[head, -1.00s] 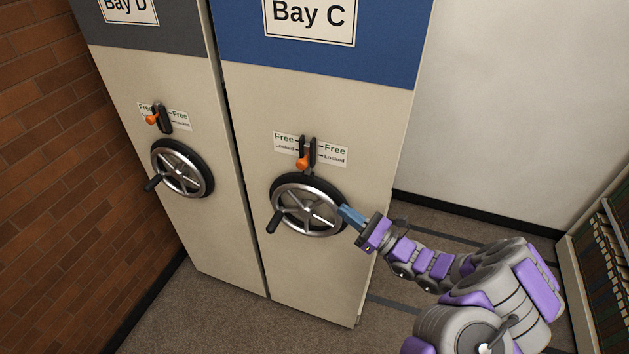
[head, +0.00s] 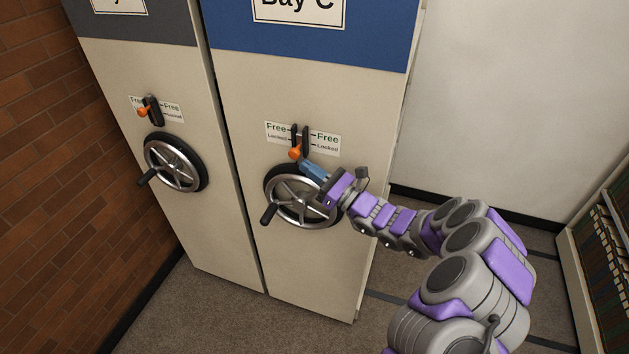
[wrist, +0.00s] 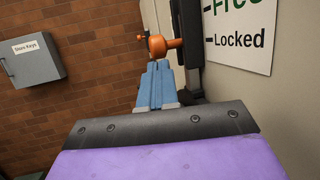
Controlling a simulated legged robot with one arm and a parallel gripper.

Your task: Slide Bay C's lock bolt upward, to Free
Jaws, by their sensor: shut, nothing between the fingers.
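Bay C's lock bolt has an orange knob (head: 295,153) low in its dark vertical slot, by the Locked mark of the label (head: 326,143). The knob also shows in the wrist view (wrist: 157,45), just past the fingertips. My gripper (head: 305,164) is shut and empty, its blue fingers just below and right of the knob. In the wrist view the fingertips (wrist: 157,66) look directly under the knob; I cannot tell if they touch it. Bay C's front (head: 310,90) is beige with a blue top band.
Bay C's spoked handwheel (head: 290,205) is just below the bolt, partly behind my wrist. Bay D's handwheel (head: 172,163) and orange-knobbed bolt (head: 143,112) are to the left. A grey Store Keys box (wrist: 31,57) hangs on the brick wall.

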